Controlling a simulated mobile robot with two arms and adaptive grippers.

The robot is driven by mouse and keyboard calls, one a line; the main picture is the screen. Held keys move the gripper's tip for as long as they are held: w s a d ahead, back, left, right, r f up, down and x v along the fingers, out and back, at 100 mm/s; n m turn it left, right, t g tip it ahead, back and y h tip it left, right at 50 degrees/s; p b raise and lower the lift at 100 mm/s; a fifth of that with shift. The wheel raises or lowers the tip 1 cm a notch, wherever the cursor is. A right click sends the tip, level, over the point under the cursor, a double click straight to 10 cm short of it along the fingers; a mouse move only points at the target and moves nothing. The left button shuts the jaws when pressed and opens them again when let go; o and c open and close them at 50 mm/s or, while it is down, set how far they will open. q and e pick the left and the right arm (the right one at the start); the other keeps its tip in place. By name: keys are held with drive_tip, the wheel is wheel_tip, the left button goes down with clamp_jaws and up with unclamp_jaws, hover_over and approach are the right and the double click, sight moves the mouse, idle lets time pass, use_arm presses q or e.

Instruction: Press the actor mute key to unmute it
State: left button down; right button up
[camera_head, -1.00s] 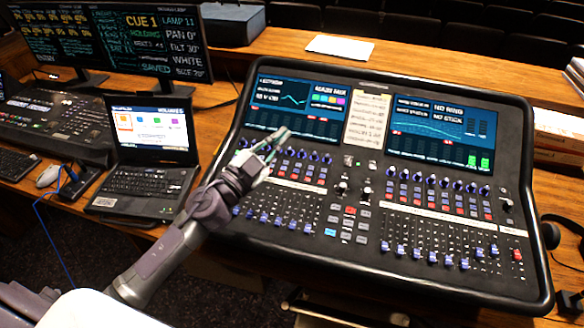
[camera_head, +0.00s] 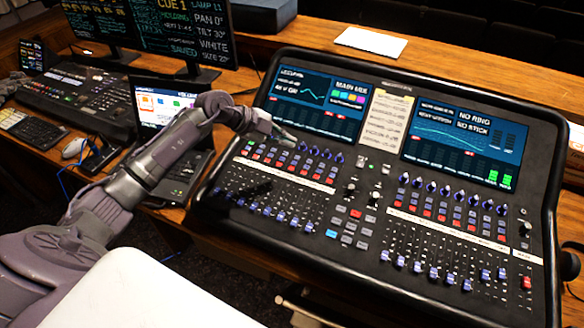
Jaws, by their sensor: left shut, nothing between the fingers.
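The mixing desk (camera_head: 547,170) is a wide black console with two screens, knobs, key rows and blue-capped faders. Its left bank has small coloured keys (camera_head: 300,172) in rows under the knobs, some red. The right bank has similar keys (camera_head: 443,217). The labels are too small to read, so I cannot tell which key is the actor mute. My left gripper (camera_head: 288,138) is shut and empty, low over the upper part of the left bank, by the knobs under the left screen. I cannot tell whether it touches the desk. My right gripper is out of view.
A laptop (camera_head: 170,107) stands left of the desk, partly hidden by my left arm. Monitors (camera_head: 180,35), a smaller console (camera_head: 80,95), a keyboard (camera_head: 30,128) and a mouse (camera_head: 75,148) are farther left. White paper (camera_head: 371,42) lies behind the desk. The right bank is clear.

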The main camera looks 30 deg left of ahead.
use_arm(q)
drive_tip(key=b, duration=0.8)
hover_over(291, 169)
drive_tip(key=s, duration=0.1)
drive_tip(key=f, duration=0.7)
drive_tip(key=shift+a, duration=0.2)
drive_tip(key=shift+w+f, duration=0.15)
drive_tip(key=shift+f, duration=0.75)
drive_tip(key=shift+f, duration=0.1)
drive_tip(key=shift+f, duration=0.3)
drive_tip(key=shift+f, duration=0.25)
drive_tip(key=shift+r, duration=0.1)
drive_tip(key=shift+r+p, duration=0.55)
drive_tip(key=shift+p, duration=0.4)
